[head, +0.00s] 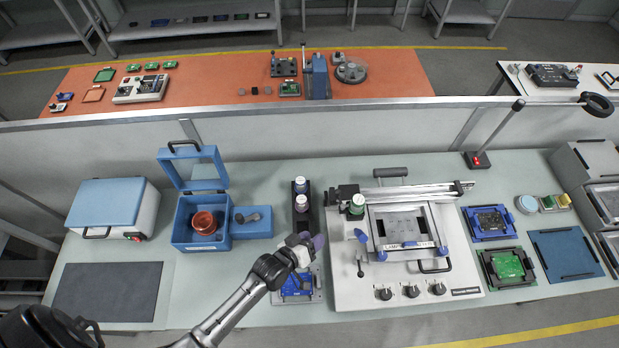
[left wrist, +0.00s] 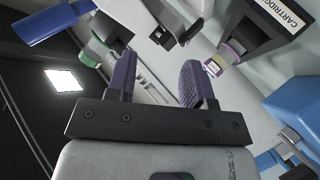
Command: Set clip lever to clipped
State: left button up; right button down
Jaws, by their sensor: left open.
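The white printer-like machine (head: 340,292) stands right of the table's middle, with a framed plate on top. A blue lever (head: 361,236) stands tilted at the left of the frame. A small dark lever (head: 360,266) stands just below it. I cannot tell which is the clip lever. My left gripper (head: 308,243) is open and empty, left of the blue lever and apart from it. In the left wrist view its purple fingers (left wrist: 157,72) are spread with nothing between them. A blue lever-like part (left wrist: 48,24) shows there at the upper left. My right gripper is not seen.
A green-topped cartridge (head: 357,205) stands on the machine. An open blue box (head: 188,238) stands left. The dark mat (head: 108,292) is clear.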

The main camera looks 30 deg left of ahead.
aim_at(339, 192)
pick_arm(q)
notch_tip(339, 192, up, 6)
jog(key=w+a+n+t+y, duration=0.1)
jog(key=a+n+t, duration=0.1)
jog(key=n+t, duration=0.3)
jog(key=w, duration=0.4)
jog(key=w+d, duration=0.1)
jog(key=w, duration=0.4)
jog(key=w+d+p, duration=0.1)
jog(key=w, duration=0.4)
jog(key=shift+f, duration=0.15)
jog(key=shift+a, duration=0.1)
grip_shut()
jog(key=shift+w+f+m+g+h+b, duration=0.1)
jog(key=shift+w+m+g+h+b, duration=0.1)
jog(key=shift+m+h+b, duration=0.4)
jog(key=shift+w+m+g+h+b, duration=0.1)
jog(key=shift+m+g+h+b, duration=0.1)
jog(key=shift+m+h+b, duration=0.35)
jog(key=h, duration=0.1)
jog(key=d+m+h+b, duration=0.1)
jog(key=shift+w+g+h, duration=0.1)
jog(key=shift+g+h, duration=0.25)
jog(key=shift+g, duration=0.05)
grip_release()
